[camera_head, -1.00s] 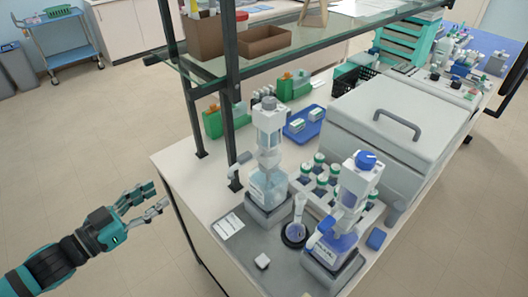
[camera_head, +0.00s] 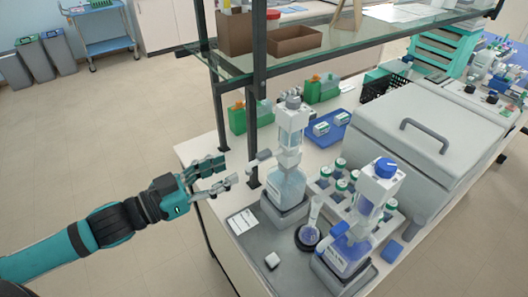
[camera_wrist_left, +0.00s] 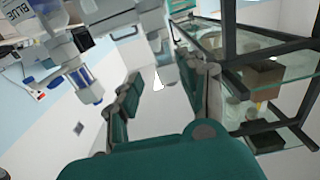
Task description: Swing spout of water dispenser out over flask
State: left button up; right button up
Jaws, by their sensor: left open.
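The water dispenser (camera_head: 287,186) is a clear bottle with a white and grey pump head. It stands on a grey base near the bench's left edge. Its grey spout (camera_head: 262,156) points left, away from the flask. The flask (camera_head: 309,234), narrow-necked with bluish contents, stands in a dark ring to the right of and in front of the dispenser. My left gripper (camera_head: 230,173) is open and empty, just left of the spout and apart from it. In the left wrist view its fingers (camera_wrist_left: 166,95) are spread, with pale dispenser parts beyond. My right gripper is not in view.
A blue-labelled dispenser (camera_head: 348,250) stands right of the flask. A shelf post (camera_head: 258,110) rises behind the spout, carrying a glass shelf (camera_head: 345,42). Green-capped bottles (camera_head: 340,178) and a grey lidded box (camera_head: 430,120) stand behind.

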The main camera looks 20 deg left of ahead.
aim_at(259, 154)
pick_arm(q)
jog(key=p+x, duration=0.2)
jog(key=x, duration=0.7)
jog(key=shift+w+d+r+p, duration=0.1)
jog(key=shift+w+r+p, duration=0.1)
jog(key=shift+p, duration=0.2)
jog(key=shift+w+d+f, duration=0.2)
jog(key=shift+w+d, duration=0.25)
jog(key=shift+c, duration=0.2)
jog(key=c, duration=0.7)
grip_shut()
